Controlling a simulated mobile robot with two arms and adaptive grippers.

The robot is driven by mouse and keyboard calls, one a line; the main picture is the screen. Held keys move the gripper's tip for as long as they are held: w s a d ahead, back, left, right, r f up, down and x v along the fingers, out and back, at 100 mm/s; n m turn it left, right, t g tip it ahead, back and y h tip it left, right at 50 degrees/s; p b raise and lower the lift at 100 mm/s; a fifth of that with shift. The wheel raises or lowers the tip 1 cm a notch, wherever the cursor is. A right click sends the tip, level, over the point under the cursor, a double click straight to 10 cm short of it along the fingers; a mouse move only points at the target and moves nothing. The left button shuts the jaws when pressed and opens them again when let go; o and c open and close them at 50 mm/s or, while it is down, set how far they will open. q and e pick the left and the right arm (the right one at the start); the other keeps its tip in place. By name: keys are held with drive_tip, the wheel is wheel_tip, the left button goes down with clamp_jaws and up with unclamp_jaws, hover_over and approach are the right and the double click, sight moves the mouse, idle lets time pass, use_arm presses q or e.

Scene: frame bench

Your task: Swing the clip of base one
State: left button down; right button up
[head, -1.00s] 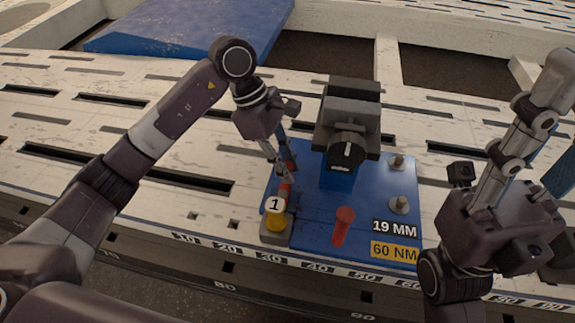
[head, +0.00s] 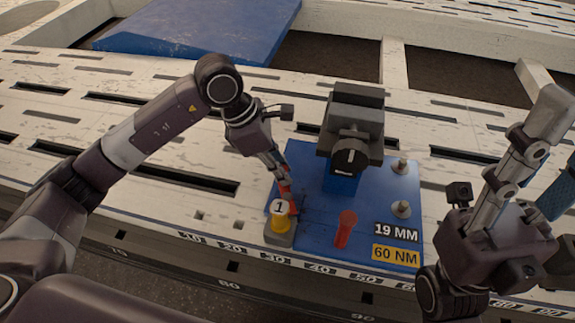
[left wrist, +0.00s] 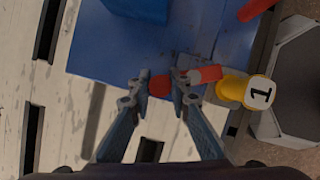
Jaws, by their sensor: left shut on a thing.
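The base is a blue plate (head: 315,222) labelled 19 MM and 60 NM, with a dark clamp block (head: 353,122) on it. At its front left corner a yellow post marked 1 (head: 280,220) stands on a grey block. A red clip (head: 290,200) reaches from beside the post; it also shows in the left wrist view (left wrist: 208,74). My left gripper (left wrist: 166,77) is shut on the clip's red end, left of the yellow post in that view.
A red peg (head: 345,228) stands near the plate's front edge. Two metal studs (head: 401,208) stand on its right side. The slotted white bench (head: 60,130) is bare to the left. A big blue panel (head: 200,35) lies behind.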

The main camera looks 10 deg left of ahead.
use_arm(q)
drive_tip(key=n, duration=0.1)
drive_tip(key=s+a+n+t, duration=0.1)
drive_tip(key=n, duration=0.1)
drive_tip(key=n+y, duration=0.1)
drive_tip(key=shift+s+a+n+t+p, duration=0.15)
drive_tip(key=shift+a+n+t+p, duration=0.1)
drive_tip(key=shift+n+t+p, duration=0.05)
drive_tip(key=n, duration=0.2)
drive_tip(key=s+n+y, duration=0.1)
drive_tip(key=n, duration=0.1)
drive_tip(key=s+a+n+t+y, duration=0.1)
drive_tip(key=n, duration=0.1)
drive_tip(key=shift+s, duration=0.1)
idle(0.3)
drive_tip(key=c, duration=1.8)
unclamp_jaws()
drive_tip(key=shift+o, duration=0.2)
drive_tip(key=v, duration=1.2)
drive_tip(key=shift+s, duration=0.2)
drive_tip(key=shift+f, duration=0.1)
